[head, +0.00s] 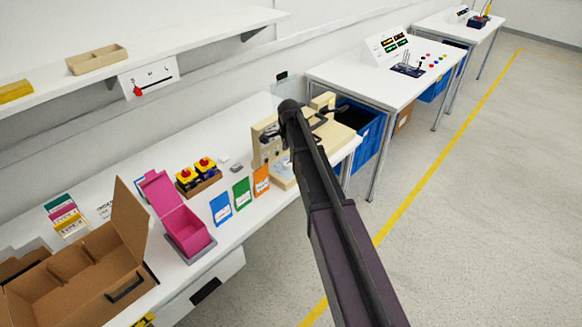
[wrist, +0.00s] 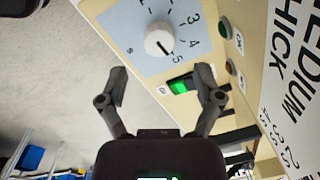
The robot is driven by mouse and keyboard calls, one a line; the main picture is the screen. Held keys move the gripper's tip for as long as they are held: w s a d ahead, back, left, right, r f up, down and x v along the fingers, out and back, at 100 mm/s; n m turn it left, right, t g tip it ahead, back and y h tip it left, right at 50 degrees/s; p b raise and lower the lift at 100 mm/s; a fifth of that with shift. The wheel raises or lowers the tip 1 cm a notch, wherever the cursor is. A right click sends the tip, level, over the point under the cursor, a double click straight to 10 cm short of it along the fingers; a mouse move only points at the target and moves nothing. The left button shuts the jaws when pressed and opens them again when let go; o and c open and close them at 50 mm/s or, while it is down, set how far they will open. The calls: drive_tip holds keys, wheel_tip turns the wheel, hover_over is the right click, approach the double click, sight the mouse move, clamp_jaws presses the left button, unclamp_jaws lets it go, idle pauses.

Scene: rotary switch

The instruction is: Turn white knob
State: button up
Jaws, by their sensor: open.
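The white knob (wrist: 159,40) shows in the wrist view at top centre, on a pale blue dial plate (wrist: 122,24) with printed numbers. A dark pointer line marks its face, toward the number 5 side. My gripper (wrist: 161,80) is open and empty, its two fingers spread below the knob in the picture and apart from it. A green lit rocker switch (wrist: 182,86) lies between the fingertips in the picture. In the head view the beige machine (head: 276,158) stands at the bench's right end; my arm hides part of it, and the knob cannot be made out there.
In the head view, a pink box (head: 184,222), an open cardboard box (head: 75,270) and coloured cards (head: 241,194) stand on the bench left of the machine.

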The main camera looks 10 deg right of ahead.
sight(288, 163)
drive_tip(key=shift+w+f+b, duration=0.15)
drive_tip(key=shift+f+b, duration=1.95)
drive_tip(key=shift+f, duration=0.3)
